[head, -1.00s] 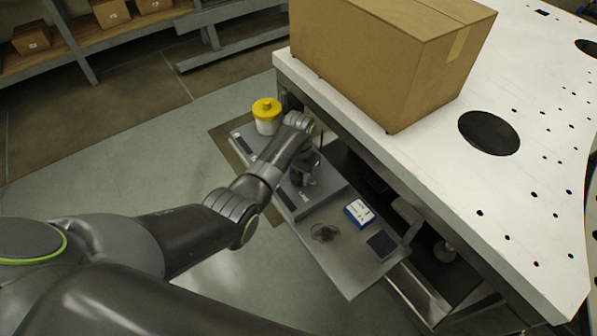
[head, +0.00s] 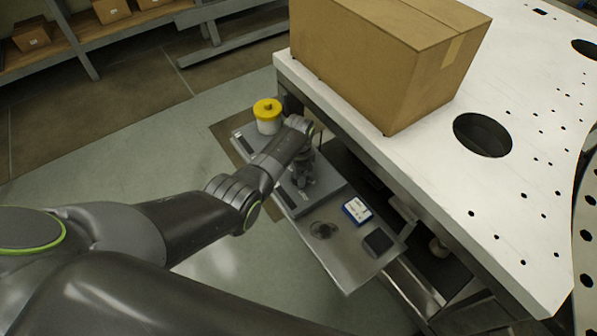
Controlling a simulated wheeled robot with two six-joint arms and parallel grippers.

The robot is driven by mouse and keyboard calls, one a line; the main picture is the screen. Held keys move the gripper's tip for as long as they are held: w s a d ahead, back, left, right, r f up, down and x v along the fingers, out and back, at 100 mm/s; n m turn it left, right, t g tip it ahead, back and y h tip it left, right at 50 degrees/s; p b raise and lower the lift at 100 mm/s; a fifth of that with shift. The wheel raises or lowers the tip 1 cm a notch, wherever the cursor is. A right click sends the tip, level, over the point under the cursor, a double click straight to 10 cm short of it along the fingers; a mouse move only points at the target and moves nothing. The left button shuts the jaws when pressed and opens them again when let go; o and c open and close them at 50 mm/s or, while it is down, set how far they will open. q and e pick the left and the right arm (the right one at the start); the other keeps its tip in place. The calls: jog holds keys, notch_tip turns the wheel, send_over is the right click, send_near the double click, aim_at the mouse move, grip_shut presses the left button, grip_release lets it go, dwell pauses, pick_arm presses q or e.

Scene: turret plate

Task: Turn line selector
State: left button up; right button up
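My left gripper (head: 303,181) hangs below the bent wrist, over a grey box-like unit (head: 318,200) on a metal shelf at the side of the white plate. The fingers are small and dark, and I cannot tell whether they are open or closed or whether they touch anything. I cannot make out a line selector; the wrist and gripper cover part of the grey unit. My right gripper is not in view.
A yellow-lidded white jar (head: 267,117) stands at the shelf's far end. A blue-and-white box (head: 357,210), a dark coil (head: 323,230) and a dark square (head: 378,242) lie on its near end. A cardboard box (head: 385,60) sits on the white plate (head: 440,190).

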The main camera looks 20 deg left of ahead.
pick_arm(q)
jog(key=shift+w, duration=0.1)
dwell(0.4)
jog(key=o, duration=1)
jog(key=shift+r, duration=0.1)
jog(key=shift+r, duration=0.25)
notch_tip(320, 180, up, 17)
jog(key=shift+f+p, duration=0.1)
jog(key=shift+p, duration=0.2)
